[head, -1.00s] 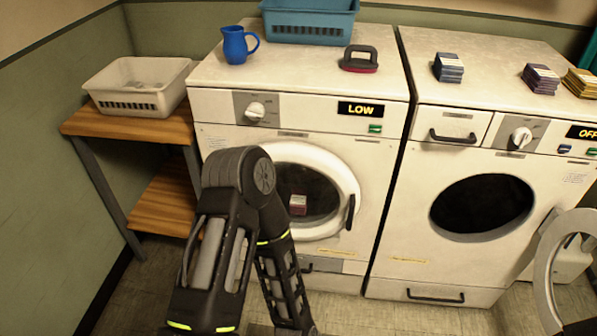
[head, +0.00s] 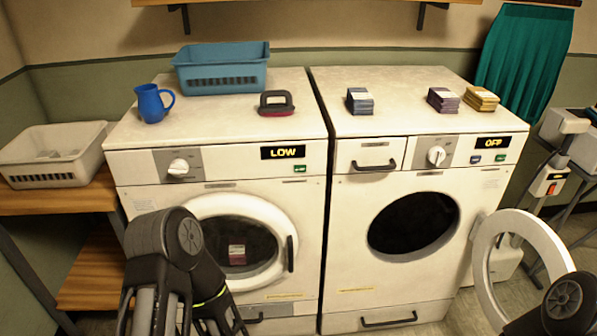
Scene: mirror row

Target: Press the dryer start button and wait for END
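The dryer appears to be the white machine (head: 150,215) on the left, without a detergent drawer. Its round door (head: 288,215) looks shut, with a small pink-and-white block (head: 237,255) behind the dark glass. Its display (head: 283,152) reads LOW. A small green button (head: 300,168) sits just below the display, and a dial (head: 179,168) is at the panel's left. A bent part of my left arm stands in front of the dryer's lower left. Part of my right arm shows at the lower right corner. Both grippers are out of the picture.
The right machine (head: 345,230) has a drawer, display OFF and its door (head: 485,245) swung open. On the tops stand a blue jug (head: 152,105), blue basket (head: 220,80), dark-handled brush (head: 276,103) and several small stacks (head: 360,102). A white basket (head: 50,155) is on the wooden shelf.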

